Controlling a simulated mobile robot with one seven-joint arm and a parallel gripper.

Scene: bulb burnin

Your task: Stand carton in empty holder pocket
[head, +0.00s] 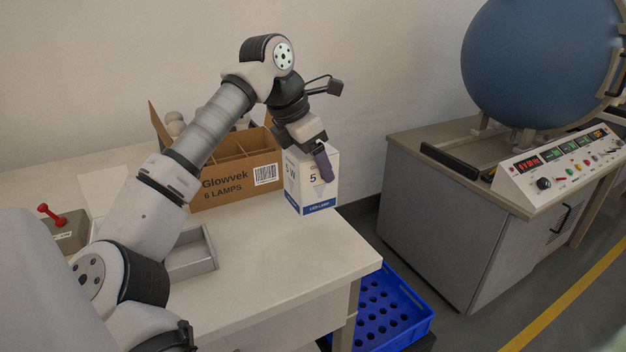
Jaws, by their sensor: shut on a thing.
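My gripper (322,160) is shut on a white and blue lamp carton (308,196), near the right edge of the table. The carton is close to upright, with "5 W" and "LED LAMP" print on its faces. I cannot tell whether its bottom touches the table. A brown divided box (236,187) marked "Glowvek 6 LAMPS" stands just left of the carton, with its flaps open. Some of its compartments show, and my arm hides others. A grey metal tray or holder (203,262) lies on the table in front, partly behind my arm; its pockets cannot be made out.
The white table (281,259) is clear at its front right. A blue crate (407,297) with round holes sits on the floor below. A grey box with a red lever (52,216) is at left. A large blue sphere (525,62) and control panel (562,163) stand on a right-hand cabinet.

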